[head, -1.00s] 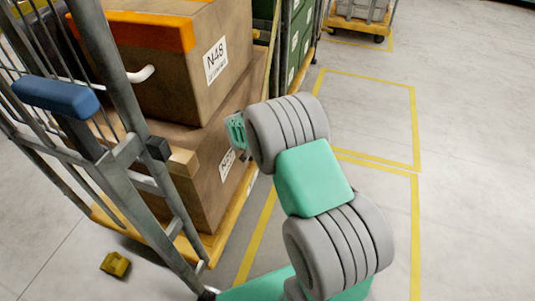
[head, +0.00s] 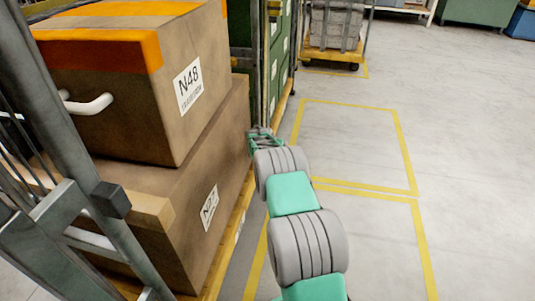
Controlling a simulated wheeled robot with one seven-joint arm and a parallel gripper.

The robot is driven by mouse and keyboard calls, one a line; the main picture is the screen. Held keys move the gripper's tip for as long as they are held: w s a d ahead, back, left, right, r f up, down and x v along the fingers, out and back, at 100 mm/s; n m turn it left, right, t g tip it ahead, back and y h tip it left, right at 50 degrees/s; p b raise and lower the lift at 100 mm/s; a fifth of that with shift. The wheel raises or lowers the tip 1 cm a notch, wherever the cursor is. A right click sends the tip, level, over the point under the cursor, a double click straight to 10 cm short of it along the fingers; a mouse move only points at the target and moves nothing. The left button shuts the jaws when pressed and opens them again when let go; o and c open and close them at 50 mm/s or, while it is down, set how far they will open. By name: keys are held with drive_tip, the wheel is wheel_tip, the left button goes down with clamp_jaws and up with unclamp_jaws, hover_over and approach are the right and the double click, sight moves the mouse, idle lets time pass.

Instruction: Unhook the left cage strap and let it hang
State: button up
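The roll cage's grey metal frame (head: 100,200) stands at the left, with stacked brown cartons inside. I cannot make out a cage strap or its hook in this view. My arm reaches away from me along the right side of the cage. My gripper (head: 262,140) is small and teal, beside the right face of the cartons near a far post. Its fingers are too small and partly hidden by my wrist, so their opening is unclear. I cannot tell whether it touches anything.
The upper carton (head: 140,90) has an orange band and an N48 label; the lower carton (head: 205,215) sits beneath it. Green crates (head: 283,60) stand behind. Another loaded cart (head: 335,30) is farther back. The yellow-marked floor (head: 355,145) at the right is clear.

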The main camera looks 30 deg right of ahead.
drive_tip(key=shift+d+f, duration=0.3)
drive_tip(key=shift+d, duration=0.05)
drive_tip(key=shift+s+d, duration=0.1)
drive_tip(key=o, duration=1.9)
drive_tip(key=shift+d, duration=0.15)
drive_tip(key=shift+o, duration=0.2)
